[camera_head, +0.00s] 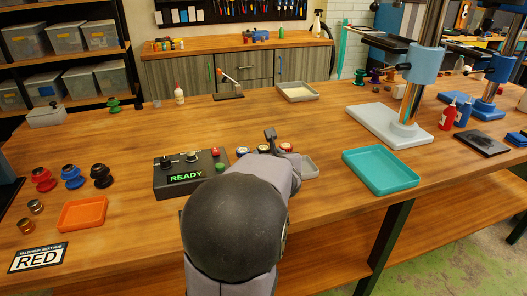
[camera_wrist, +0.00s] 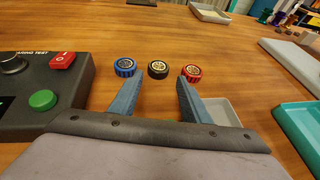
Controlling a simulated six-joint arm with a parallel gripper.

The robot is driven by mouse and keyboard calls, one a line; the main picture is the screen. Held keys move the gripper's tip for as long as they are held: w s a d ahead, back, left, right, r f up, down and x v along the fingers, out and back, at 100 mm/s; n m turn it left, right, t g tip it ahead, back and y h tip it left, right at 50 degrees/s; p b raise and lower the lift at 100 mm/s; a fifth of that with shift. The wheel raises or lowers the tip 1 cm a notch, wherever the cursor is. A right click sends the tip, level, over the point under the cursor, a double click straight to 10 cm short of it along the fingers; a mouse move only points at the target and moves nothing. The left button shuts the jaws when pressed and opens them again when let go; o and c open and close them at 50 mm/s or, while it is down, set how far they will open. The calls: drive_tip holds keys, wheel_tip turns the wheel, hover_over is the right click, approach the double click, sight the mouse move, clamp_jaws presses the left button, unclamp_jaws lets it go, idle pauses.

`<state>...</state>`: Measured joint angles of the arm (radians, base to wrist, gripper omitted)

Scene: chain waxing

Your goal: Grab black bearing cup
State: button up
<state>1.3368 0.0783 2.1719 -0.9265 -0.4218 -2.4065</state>
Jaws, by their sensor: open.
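A small black cup (camera_wrist: 158,69) with a light-coloured ring centre stands on the wooden table between a blue cup (camera_wrist: 125,67) and a red cup (camera_wrist: 192,73). My gripper (camera_wrist: 160,84) is open and empty, its two fingers apart. In the wrist view the black cup shows beyond and between the fingertips, not between the jaws. In the head view the black cup (camera_head: 263,148) is partly hidden near my wrist, with the blue one (camera_head: 243,151) to its left and the red one (camera_head: 287,147) to its right.
A black control box (camera_head: 191,172) reading READY stands left of my gripper. A small grey tray (camera_wrist: 225,112) lies under and right of the right finger. A teal tray (camera_head: 380,170) is further right. Larger red, blue and black parts (camera_head: 102,175) stand at the left.

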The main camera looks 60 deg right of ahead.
sight(264, 148)
drive_tip(key=shift+p+x, duration=0.45)
drive_tip(key=shift+x, duration=2.85)
drive_tip(key=shift+w+a+r, duration=0.1)
drive_tip(key=shift+w, duration=0.1)
drive_tip(key=c, duration=0.8)
